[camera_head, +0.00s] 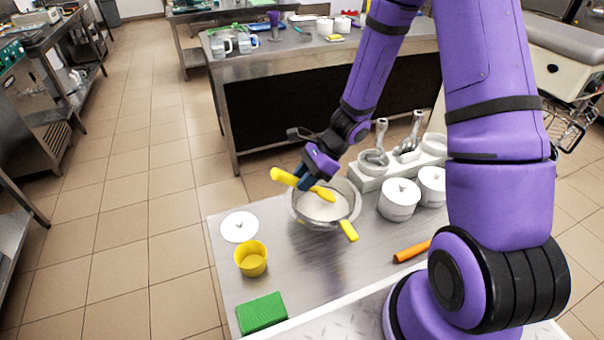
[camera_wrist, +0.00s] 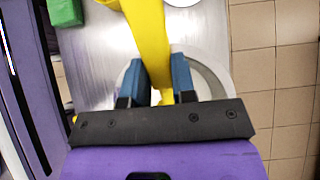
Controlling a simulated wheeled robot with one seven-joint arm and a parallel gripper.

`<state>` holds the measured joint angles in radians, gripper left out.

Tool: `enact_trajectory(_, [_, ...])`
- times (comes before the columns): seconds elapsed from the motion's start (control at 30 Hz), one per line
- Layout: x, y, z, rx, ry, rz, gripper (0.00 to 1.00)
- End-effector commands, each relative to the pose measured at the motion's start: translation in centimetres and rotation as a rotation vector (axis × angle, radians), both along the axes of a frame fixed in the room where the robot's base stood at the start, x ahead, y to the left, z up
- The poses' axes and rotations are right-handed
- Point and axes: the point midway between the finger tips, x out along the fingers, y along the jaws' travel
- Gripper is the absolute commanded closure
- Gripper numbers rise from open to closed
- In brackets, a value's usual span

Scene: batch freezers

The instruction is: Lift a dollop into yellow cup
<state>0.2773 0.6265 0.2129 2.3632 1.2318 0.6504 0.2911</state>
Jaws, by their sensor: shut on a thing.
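My gripper (camera_head: 304,184) is shut on a yellow utensil (camera_head: 284,176), held slanted above the metal bowl (camera_head: 298,212). In the wrist view the utensil (camera_wrist: 146,28) runs between the blue fingertips (camera_wrist: 157,72). Whether its head carries anything is not clear. The bowl holds a pale white mass (camera_head: 318,208), partly hidden by the utensil and gripper. Another yellow piece (camera_head: 348,230) sticks out at the bowl's near right rim; what it belongs to is unclear. The yellow cup (camera_head: 251,260) stands upright on the table, left of and nearer than the bowl.
A white lid (camera_head: 239,227) lies behind the cup; a green block (camera_head: 262,313) lies at the near left edge. White lidded pots (camera_head: 399,200) and a white holder (camera_head: 366,183) stand right of the bowl. An orange stick (camera_head: 412,251) lies at right. The table (camera_head: 300,268) is clear between cup and stick.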

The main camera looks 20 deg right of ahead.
Motion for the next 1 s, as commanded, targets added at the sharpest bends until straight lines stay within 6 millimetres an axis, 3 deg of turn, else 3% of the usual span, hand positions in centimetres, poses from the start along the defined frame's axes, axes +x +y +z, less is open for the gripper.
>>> enact_trajectory(0.6, [0.0,-0.6,-3.6,0.001,0.001,0.0,1.0])
enact_trajectory(1.0, [0.0,-3.1,-3.5,0.0,0.0,-0.001,1.0])
